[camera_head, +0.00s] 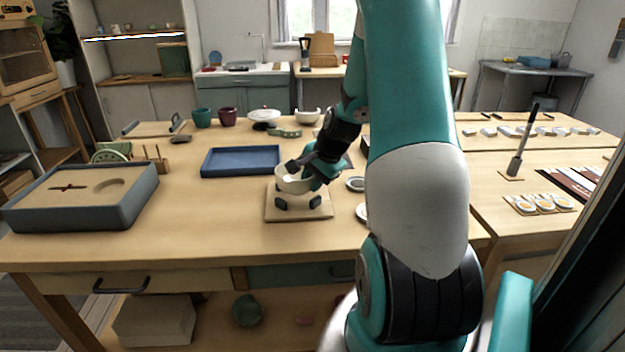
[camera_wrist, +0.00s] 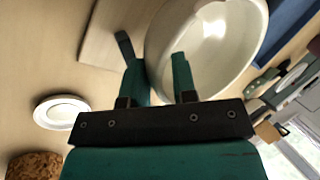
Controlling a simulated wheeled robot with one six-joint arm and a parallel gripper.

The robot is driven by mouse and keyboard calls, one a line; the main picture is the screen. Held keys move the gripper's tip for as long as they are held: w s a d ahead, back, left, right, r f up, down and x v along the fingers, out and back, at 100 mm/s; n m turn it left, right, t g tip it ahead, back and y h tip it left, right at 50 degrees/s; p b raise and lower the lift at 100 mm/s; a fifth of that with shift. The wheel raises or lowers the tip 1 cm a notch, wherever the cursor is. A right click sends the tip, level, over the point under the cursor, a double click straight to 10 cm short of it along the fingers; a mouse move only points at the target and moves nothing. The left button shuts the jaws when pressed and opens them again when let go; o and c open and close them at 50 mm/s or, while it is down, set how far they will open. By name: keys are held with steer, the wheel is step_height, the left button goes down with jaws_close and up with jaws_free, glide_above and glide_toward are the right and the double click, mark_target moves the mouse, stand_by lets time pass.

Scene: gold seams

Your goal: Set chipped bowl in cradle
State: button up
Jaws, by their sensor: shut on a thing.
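The chipped bowl (camera_head: 291,184) is cream-white and sits at the cradle in the middle of the table, roughly upright. The cradle (camera_head: 271,212) is a square wooden base with dark padded supports below the bowl. My gripper (camera_head: 308,172) reaches in from the right and is shut on the bowl's rim. In the wrist view the bowl (camera_wrist: 240,40) fills the upper right, with one finger of my gripper (camera_wrist: 160,78) inside its wall and the other outside. The cradle base (camera_wrist: 100,40) shows beside it. I cannot tell whether the bowl rests fully on the supports.
A blue tray (camera_head: 240,161) lies behind the cradle to the left. A grey box with a sand-coloured top (camera_head: 84,200) stands at the left. A small white dish (camera_head: 356,184) is right of the cradle and also shows in the wrist view (camera_wrist: 62,112). Table space left of the cradle is clear.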

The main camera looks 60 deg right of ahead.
steer(key=shift+f+b, duration=0.35)
steer(key=shift+f, duration=0.45)
stand_by(0.4)
steer(key=shift+r, duration=0.15)
stand_by(0.6)
steer(key=shift+r+p, duration=2.2)
steer(key=shift+p, duration=0.05)
steer(key=shift+f, duration=0.2)
steer(key=shift+f+b, duration=0.55)
steer(key=shift+f, duration=0.1)
steer(key=shift+f+b, duration=0.45)
steer(key=shift+f, duration=1.05)
stand_by(1.5)
